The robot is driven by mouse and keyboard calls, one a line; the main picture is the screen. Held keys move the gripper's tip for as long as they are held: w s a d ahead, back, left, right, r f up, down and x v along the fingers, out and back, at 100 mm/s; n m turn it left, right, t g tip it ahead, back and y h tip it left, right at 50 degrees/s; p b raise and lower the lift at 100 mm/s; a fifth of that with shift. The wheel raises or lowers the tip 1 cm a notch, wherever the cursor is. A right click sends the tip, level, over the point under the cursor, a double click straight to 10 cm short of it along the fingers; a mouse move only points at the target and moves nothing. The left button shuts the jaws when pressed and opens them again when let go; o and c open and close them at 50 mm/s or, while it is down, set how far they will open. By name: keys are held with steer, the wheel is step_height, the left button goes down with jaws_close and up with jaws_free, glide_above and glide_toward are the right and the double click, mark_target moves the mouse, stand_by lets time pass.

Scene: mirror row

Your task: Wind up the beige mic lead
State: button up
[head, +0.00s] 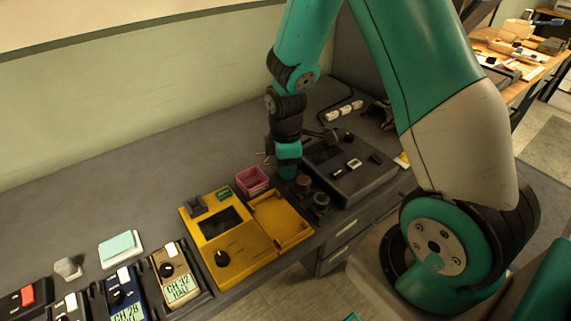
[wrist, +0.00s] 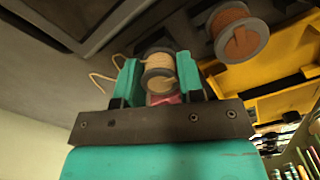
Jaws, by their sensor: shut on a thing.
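A spool wound with beige lead (wrist: 160,80) sits between the two teal fingers of my gripper (wrist: 158,66) in the wrist view. The fingers are shut on the spool from both sides. A loose loop of the beige lead sticks out to the left, past the left finger. In the head view my gripper (head: 288,172) is low over the bench, just right of the pink bin (head: 252,181), and it hides most of the held spool. A second spool, with brown lead (wrist: 238,38), stands apart to the right in the wrist view.
A yellow case (head: 232,262) with an open lid lies in front of the bin. A dark grey case (head: 350,172) is to the right, with dark spools (head: 320,200) close by. Several small devices line the front left.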

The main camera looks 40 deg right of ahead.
stand_by(0.4)
steer(key=m+p, duration=0.1)
steer(key=m, duration=0.2)
steer(key=shift+r+m, duration=0.1)
steer(key=shift+m, duration=0.3)
steer(key=m+p, duration=0.1)
steer(key=m, duration=0.9)
steer(key=shift+p, duration=0.35)
steer(key=m, duration=0.4)
steer(key=shift+m, duration=0.3)
steer(key=o, duration=1)
steer(key=shift+p, duration=0.3)
